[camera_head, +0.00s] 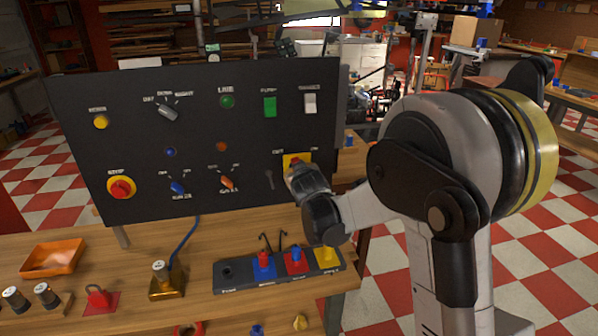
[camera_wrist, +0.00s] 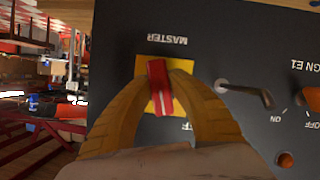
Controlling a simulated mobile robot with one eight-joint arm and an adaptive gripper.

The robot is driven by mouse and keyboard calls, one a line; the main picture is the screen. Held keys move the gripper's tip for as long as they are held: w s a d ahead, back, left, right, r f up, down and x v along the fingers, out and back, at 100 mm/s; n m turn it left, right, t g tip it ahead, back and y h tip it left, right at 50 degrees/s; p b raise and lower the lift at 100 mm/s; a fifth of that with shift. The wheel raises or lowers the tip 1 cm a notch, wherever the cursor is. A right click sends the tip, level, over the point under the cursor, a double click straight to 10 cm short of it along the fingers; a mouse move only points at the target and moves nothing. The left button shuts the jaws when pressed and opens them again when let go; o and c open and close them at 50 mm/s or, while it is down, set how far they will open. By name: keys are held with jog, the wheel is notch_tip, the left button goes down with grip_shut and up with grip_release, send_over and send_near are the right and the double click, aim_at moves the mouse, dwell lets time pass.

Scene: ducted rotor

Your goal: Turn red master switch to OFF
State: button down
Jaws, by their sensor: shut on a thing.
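The red master switch (camera_wrist: 159,86) sits on a yellow plate (camera_wrist: 141,69) under the upside-down label MASTER in the wrist view. My gripper (camera_wrist: 160,90) has its two yellow fingers closed around the red handle, one on each side. In the head view my gripper (camera_head: 297,172) is at the lower right of the black panel (camera_head: 130,130), in front of the yellow plate (camera_head: 290,158). Only a little red of the switch shows there. The labels OUT or OFF and ON beside it are small, and the position of the handle against them is hard to tell.
A toggle lever (camera_wrist: 246,92) projects close beside my gripper in the wrist view. The panel also carries a red stop button (camera_head: 121,188), a blue knob (camera_head: 178,187) and an orange knob (camera_head: 227,182). Below, a connector block (camera_head: 280,265) and an orange tray (camera_head: 53,257) rest on the bench.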

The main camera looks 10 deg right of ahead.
jog(key=n+h+b, duration=0.1)
jog(key=n+h, duration=0.1)
jog(key=n, duration=0.2)
jog(key=shift+t, duration=0.3)
jog(key=shift+h, duration=0.4)
jog(key=c, duration=1.2)
grip_release()
jog(key=v, duration=1.2)
jog(key=shift+d, duration=0.1)
